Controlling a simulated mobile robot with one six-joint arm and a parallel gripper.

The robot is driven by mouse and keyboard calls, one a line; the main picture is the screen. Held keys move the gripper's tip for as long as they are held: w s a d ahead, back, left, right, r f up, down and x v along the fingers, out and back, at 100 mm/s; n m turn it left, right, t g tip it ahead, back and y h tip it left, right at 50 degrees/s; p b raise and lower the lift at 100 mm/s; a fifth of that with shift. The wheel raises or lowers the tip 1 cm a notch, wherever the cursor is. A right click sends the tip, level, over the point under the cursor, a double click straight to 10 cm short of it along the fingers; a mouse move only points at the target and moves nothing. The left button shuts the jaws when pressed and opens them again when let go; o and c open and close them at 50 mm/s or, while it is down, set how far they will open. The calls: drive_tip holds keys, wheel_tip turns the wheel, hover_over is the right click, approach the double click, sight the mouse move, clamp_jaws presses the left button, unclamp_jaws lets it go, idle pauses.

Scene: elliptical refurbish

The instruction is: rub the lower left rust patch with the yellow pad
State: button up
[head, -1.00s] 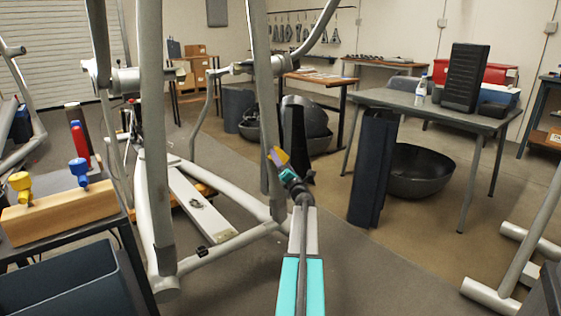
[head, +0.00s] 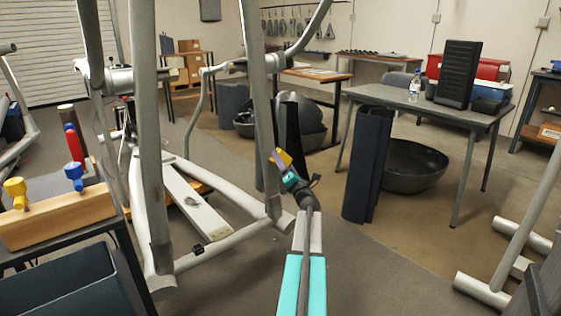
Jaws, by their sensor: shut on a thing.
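My gripper (head: 284,170) is at the end of my arm, near the middle of the head view. It is shut on the yellow pad (head: 282,158), which points up and to the left. The pad is close in the picture to the grey upright tube of the elliptical machine (head: 262,110); I cannot tell whether they touch. The machine's grey frame fills the left middle of the view, with a white rail (head: 193,203) low inside it. I cannot make out any rust patch on the frame.
A wooden block (head: 60,215) holding blue and yellow tools stands on a table at the left, above a dark bin (head: 68,285). A grey table (head: 420,108) stands at the right, with a dark roll (head: 368,165) beside it. Floor shows between roll and machine.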

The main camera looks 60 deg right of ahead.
drive_tip(key=shift+s+a, duration=0.1)
drive_tip(key=shift+s, duration=0.15)
drive_tip(key=shift+s+a+p, duration=0.25)
drive_tip(key=shift+s, duration=0.5)
drive_tip(key=shift+s+a+p, duration=0.2)
drive_tip(key=shift+s+a, duration=0.05)
drive_tip(key=shift+s, duration=0.45)
drive_tip(key=shift+s+d, duration=0.1)
